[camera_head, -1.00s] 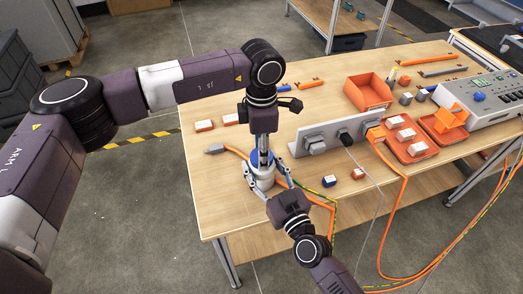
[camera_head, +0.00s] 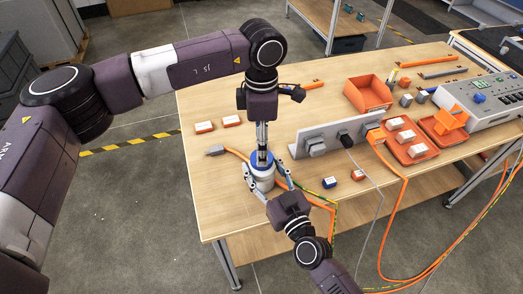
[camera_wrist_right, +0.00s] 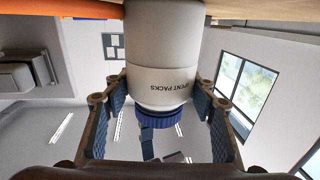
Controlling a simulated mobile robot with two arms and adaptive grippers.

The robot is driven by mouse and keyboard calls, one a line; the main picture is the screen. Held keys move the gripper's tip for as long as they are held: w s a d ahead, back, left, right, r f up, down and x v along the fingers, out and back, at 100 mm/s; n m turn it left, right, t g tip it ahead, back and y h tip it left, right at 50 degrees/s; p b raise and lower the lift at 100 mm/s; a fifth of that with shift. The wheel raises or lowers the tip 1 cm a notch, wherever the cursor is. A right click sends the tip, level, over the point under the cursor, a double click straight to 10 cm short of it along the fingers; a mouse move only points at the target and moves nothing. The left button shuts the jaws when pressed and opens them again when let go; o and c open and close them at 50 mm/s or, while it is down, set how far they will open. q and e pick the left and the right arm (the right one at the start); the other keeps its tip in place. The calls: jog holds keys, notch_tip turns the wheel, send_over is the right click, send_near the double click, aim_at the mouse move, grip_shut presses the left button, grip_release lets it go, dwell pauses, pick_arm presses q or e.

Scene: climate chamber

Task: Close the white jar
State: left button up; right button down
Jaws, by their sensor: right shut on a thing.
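The white jar (camera_head: 263,183) stands upright near the front left edge of the wooden table. In the right wrist view the jar (camera_wrist_right: 162,55) appears inverted, with the lettering "SPENT PACKS". A ribbed blue lid (camera_wrist_right: 160,118) is at its mouth; I cannot tell how tightly it sits. My right gripper (camera_head: 266,181) is shut around the jar, with a finger pad on each side of it. My left gripper (camera_head: 262,158) points straight down over the blue top. Its fingers are narrow and partly hidden in the head view, so their opening and contact are unclear.
A grey upright panel with connectors (camera_head: 328,132) stands just right of the jar. Orange cables (camera_head: 321,200) run close behind and beside it. Small blocks (camera_head: 330,182), orange trays (camera_head: 412,152) and a control box (camera_head: 490,105) lie farther right. Table behind the left gripper is mostly clear.

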pick_arm(q)
notch_tip(320, 180, up, 8)
dwell(0.4)
pick_arm(e)
jog(key=c, duration=0.8)
grip_release()
jog(key=v, duration=1.2)
pick_arm(q)
jog(key=shift+f, duration=0.1)
pick_arm(e)
jog(key=shift+f, duration=0.1)
